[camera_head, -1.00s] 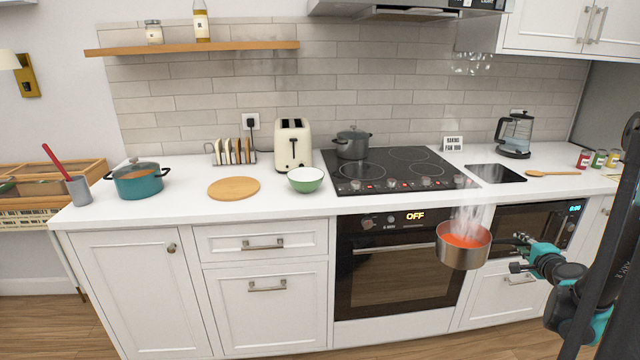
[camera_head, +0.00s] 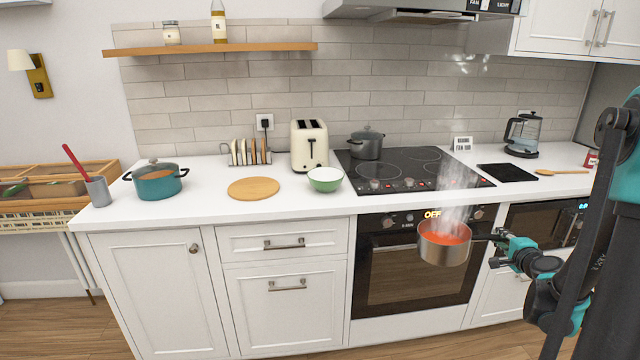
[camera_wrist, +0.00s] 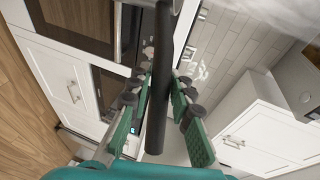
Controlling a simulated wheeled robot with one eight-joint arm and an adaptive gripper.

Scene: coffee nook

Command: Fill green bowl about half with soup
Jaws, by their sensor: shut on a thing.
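A green bowl (camera_head: 325,184) with a white inside stands on the counter, left of the cooktop. Its inside looks white, with no soup seen in it. My gripper (camera_head: 503,246) is shut on the dark handle of a steel saucepan (camera_head: 443,252). The pan holds red-orange soup (camera_head: 445,235) that steams. The pan is upright in the air in front of the oven, to the right of the bowl and apart from it. In the wrist view the handle (camera_wrist: 157,90) runs between the fingers of my gripper (camera_wrist: 160,95); the soup is not seen there.
A wooden board (camera_head: 254,193) lies left of the bowl, and a cream toaster (camera_head: 309,150) stands behind it. A grey pot (camera_head: 366,146) sits on the black cooktop (camera_head: 415,160). A teal pot (camera_head: 157,184) is at the left. The counter's front edge before the bowl is clear.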

